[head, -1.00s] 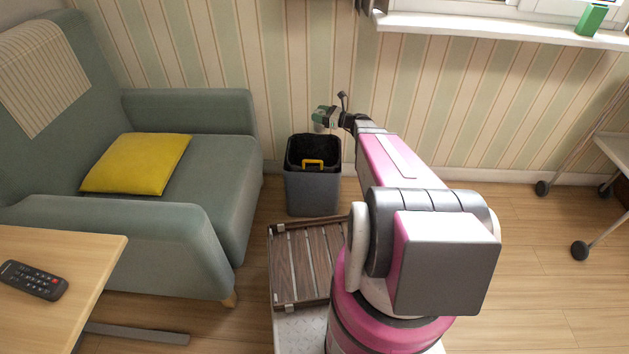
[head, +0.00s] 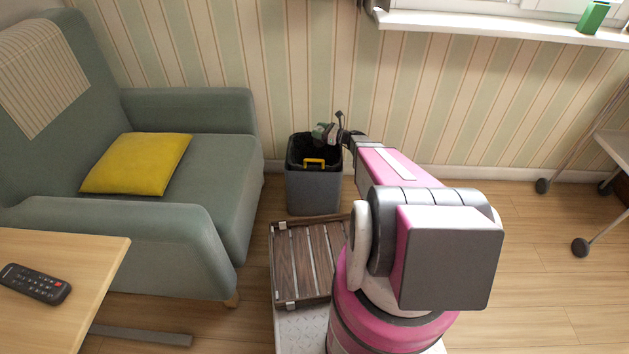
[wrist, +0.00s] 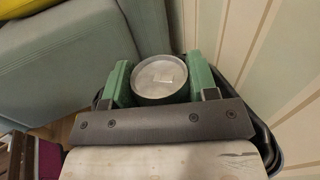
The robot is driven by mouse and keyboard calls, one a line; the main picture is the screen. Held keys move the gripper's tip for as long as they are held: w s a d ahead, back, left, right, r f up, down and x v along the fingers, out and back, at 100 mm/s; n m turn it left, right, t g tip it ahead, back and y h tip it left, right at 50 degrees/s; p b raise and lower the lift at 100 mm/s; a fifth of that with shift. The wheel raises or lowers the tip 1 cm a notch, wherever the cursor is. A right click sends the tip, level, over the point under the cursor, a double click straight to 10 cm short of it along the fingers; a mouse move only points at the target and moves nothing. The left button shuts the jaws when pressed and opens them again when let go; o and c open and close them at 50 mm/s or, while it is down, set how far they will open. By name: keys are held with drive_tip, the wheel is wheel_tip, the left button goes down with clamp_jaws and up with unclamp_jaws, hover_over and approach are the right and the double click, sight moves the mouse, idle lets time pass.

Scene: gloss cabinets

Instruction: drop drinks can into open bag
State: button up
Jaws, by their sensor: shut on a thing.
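The drinks can (wrist: 160,80) shows its round silver end in the wrist view, between the two green fingers of my gripper (wrist: 160,82). My gripper is shut on it. In the head view my gripper (head: 323,133) is over the rear right part of the open bag, a dark liner (head: 300,151) in a grey bin with a yellow handle. The can is hard to make out there. The black rim of the bag (wrist: 262,135) shows around my gripper in the wrist view. The inside of the bag is mostly hidden.
A green-grey armchair (head: 190,225) with a yellow cushion (head: 137,163) stands left of the bin. The striped wall (head: 440,100) is close behind. A slatted wooden tray (head: 305,262) is in front of the bin. A remote (head: 35,283) lies on the table (head: 90,260).

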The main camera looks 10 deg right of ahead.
drive_tip(key=shift+f, duration=0.75)
drive_tip(key=o, duration=1)
drive_tip(key=v, duration=1)
drive_tip(key=shift+s+d, duration=0.2)
drive_tip(key=shift+d, duration=0.1)
